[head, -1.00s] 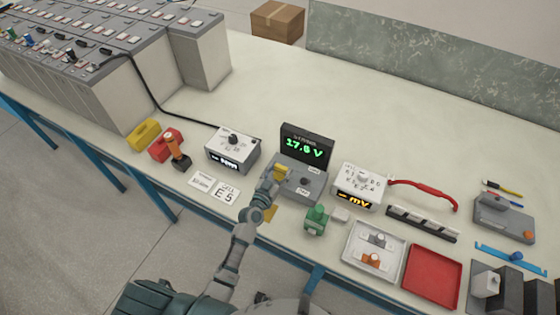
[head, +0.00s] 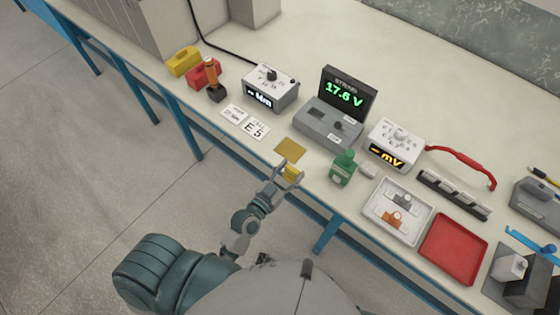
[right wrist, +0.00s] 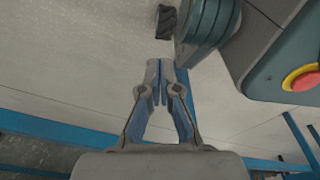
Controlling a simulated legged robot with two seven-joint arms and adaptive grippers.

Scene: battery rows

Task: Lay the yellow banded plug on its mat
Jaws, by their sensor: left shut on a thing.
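The yellow plug (head: 291,174) shows as a small yellow piece between the fingers of my left gripper (head: 290,170). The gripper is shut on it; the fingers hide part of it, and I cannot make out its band. A flat yellow mat (head: 290,149) lies bare on the bench, just beyond the gripper in the head view. The plug appears just on the near side of the mat, by the bench's front edge; its height is hard to judge. In the right wrist view, my right gripper (right wrist: 160,80) has its fingers together with nothing visible between them.
The grey tester (head: 328,125) reading 17.6 V stands behind the mat. A green bottle-like object (head: 343,168) is to its right, and white cards (head: 256,129) lie to its left. A white tray (head: 375,213) and a red tray (head: 453,249) are further right.

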